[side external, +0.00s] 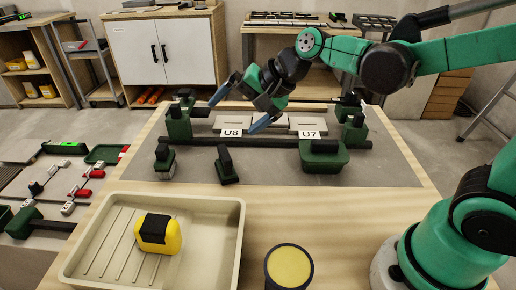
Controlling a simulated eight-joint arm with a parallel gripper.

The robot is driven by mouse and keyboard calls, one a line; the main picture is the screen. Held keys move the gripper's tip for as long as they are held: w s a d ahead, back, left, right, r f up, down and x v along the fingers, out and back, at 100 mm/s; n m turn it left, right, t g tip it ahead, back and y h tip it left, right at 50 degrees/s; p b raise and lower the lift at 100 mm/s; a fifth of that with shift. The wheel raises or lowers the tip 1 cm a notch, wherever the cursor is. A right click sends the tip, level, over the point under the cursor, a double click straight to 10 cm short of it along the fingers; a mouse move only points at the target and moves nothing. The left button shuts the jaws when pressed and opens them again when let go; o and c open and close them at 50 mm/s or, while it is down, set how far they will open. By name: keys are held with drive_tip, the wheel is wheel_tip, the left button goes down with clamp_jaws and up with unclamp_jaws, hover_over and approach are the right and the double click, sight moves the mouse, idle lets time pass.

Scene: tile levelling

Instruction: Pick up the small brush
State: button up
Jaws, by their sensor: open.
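My gripper (243,107) is open, with its blue fingers spread above the tiles marked U8 (231,132) and U7 (308,133). Nothing shows between the fingers. Two small dark green hand tools stand on the grey mat in front of the black bar: one with a paler base (165,163) at the left, and one with a flat dark base (227,167) nearer the middle. Either may be the small brush; I cannot tell which. My gripper is above and behind both, apart from them.
A green box-like piece with a dark knob (324,157) stands at the right of the mat. Green clamp-like blocks (178,124) flank the tiles. A beige tray (84,262) holds a yellow and black tape measure (158,234). A yellow-topped round container (289,267) stands beside it.

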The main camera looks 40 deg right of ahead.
drive_tip(key=w+a+f+m+y, duration=0.2)
drive_tip(key=w+a+m+y, duration=0.15)
drive_tip(key=w+m, duration=0.45)
drive_tip(key=m+t+y, duration=0.1)
drive_tip(key=m+y, duration=0.2)
drive_tip(key=m, duration=0.5)
hover_over(168, 155)
drive_tip(key=s+d, duration=0.1)
wheel_tip(168, 155, down, 4)
drive_tip(key=shift+m+t, duration=0.3)
drive_tip(key=shift+m, duration=0.1)
drive_tip(key=shift+d+f, duration=0.15)
drive_tip(key=shift+f, duration=2.35)
wheel_tip(168, 155, down, 2)
drive_tip(key=shift+f, duration=0.25)
drive_tip(key=shift+x, duration=1.45)
drive_tip(key=c, duration=1.2)
drive_tip(key=shift+r, duration=0.15)
